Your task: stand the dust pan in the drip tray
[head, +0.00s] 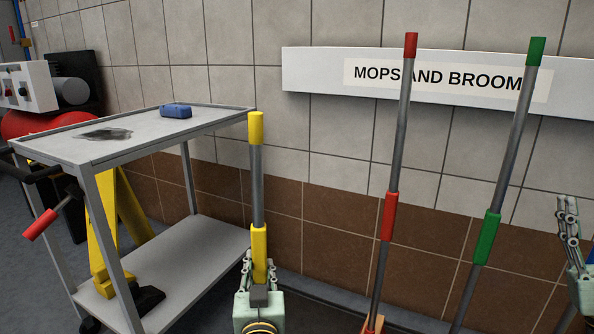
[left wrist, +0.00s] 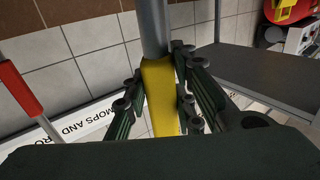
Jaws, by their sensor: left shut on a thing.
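My left gripper (head: 259,278) is shut on the lower yellow grip (head: 259,246) of an upright grey pole with a yellow top. This is likely the dust pan's handle; its lower end is hidden behind my gripper. In the left wrist view the yellow grip (left wrist: 161,95) sits between the fingers of my left gripper (left wrist: 165,100). A dark, low surface (head: 312,294) along the wall foot may be the drip tray, but I cannot tell. My right gripper (head: 568,215) is at the right edge, partly cut off, with no object visible in it.
A grey cart (head: 68,150) with a blue block (head: 176,110) on top stands close left of the pole. A red-handled pole (head: 396,140) and a green-handled pole (head: 514,140) stand upright right of it, before the sign (head: 330,70). Wall space lies between yellow and red poles.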

